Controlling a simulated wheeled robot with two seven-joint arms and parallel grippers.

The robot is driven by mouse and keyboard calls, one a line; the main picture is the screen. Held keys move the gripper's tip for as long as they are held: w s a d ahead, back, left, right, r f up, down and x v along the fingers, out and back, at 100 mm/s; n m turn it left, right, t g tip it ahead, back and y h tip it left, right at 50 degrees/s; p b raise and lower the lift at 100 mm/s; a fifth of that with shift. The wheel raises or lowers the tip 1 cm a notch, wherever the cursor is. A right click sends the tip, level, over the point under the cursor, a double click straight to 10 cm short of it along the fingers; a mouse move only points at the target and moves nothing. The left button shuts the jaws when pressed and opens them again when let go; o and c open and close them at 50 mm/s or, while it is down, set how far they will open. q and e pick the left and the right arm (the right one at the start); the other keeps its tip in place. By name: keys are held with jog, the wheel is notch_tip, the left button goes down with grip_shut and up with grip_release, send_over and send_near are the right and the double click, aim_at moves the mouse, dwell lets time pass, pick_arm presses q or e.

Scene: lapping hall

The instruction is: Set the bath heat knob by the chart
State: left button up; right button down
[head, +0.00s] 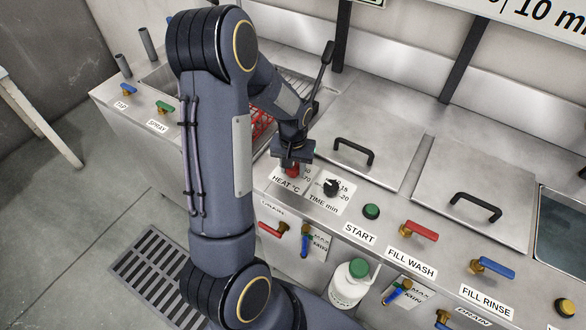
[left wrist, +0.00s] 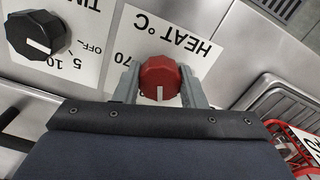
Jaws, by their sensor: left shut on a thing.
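The red heat knob (left wrist: 160,80) sits on its "HEAT °C" plate (left wrist: 185,40) in the left wrist view. My left gripper (left wrist: 158,88) is shut on it, with one grey finger on each side. The knob's white pointer line shows, but most of the scale is hidden by the gripper; a "70" is visible beside a finger. In the head view the red knob (head: 291,171) shows just under my left gripper (head: 292,160). No chart with heat settings is readable; only part of a wall sign (head: 540,12) with "10 m" shows. My right gripper is not in view.
The black time knob (head: 332,187) is close beside the heat knob, and a green start button (head: 371,211) is further right. Lidded baths with black handles (head: 354,150) lie behind. Red (head: 421,231) and blue (head: 492,267) valve levers and a white bottle (head: 349,288) are to the right.

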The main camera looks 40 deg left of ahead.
pick_arm(q)
jog(key=m+b, duration=0.1)
jog(key=m, duration=0.2)
jog(key=shift+m, duration=0.3)
jog(key=m, duration=0.2)
jog(key=shift+m, duration=0.4)
jog(key=m+b, duration=0.1)
jog(key=m, duration=0.5)
jog(key=o, duration=1)
jog(key=shift+r, duration=0.15)
